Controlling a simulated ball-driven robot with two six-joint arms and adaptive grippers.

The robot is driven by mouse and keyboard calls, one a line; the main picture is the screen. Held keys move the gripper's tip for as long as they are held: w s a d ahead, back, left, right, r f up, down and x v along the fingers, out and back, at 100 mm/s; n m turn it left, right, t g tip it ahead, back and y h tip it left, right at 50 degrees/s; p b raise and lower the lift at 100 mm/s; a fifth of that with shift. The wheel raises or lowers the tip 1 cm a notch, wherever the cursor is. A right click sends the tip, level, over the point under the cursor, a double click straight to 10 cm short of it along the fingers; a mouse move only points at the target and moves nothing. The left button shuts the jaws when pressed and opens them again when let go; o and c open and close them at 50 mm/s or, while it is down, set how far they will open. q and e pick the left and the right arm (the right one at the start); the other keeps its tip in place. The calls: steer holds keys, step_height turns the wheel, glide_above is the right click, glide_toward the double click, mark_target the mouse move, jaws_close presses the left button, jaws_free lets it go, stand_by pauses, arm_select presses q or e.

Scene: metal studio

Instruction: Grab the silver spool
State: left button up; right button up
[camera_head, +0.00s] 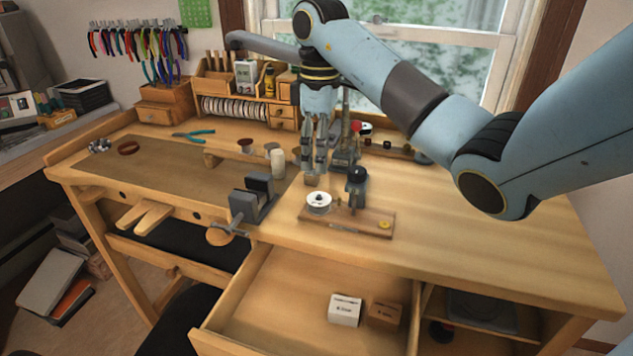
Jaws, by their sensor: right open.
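A silver-white round spool (318,203) with a dark centre sits on the left end of a small wooden board (345,222) near the middle of the bench. My right gripper (314,168) points straight down behind and just above the spool in the picture, apart from it. Its fingers are open, with nothing visible between them. A small wooden block (312,181) shows just under the fingertips; I cannot tell if they touch it. My left gripper is not in view.
A dark post tool (356,188) stands on the board right of the spool. A grey vise (252,199) is left, and a white cylinder (278,163) behind it. A rack of spools (236,108) stands at the back. An open drawer (270,300) is in front. The bench's right side is clear.

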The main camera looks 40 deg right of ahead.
steer(key=b, duration=0.5)
glide_above(319, 195)
steer(key=f, duration=0.4)
steer(key=shift+w+d+f, duration=0.3)
steer(key=shift+f, duration=0.05)
steer(key=shift+f+b, duration=0.3)
steer(key=shift+f, duration=0.2)
steer(key=shift+f+b, duration=0.65)
steer(key=shift+b, duration=0.15)
step_height(319, 195, down, 4)
steer(key=shift+r, duration=0.25)
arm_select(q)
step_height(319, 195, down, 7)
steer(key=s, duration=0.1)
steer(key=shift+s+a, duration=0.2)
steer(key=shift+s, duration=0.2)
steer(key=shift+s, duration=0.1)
arm_select(e)
steer(key=shift+c, duration=0.5)
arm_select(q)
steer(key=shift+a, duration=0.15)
arm_select(e)
steer(key=shift+r, duration=0.1)
steer(key=c, duration=1)
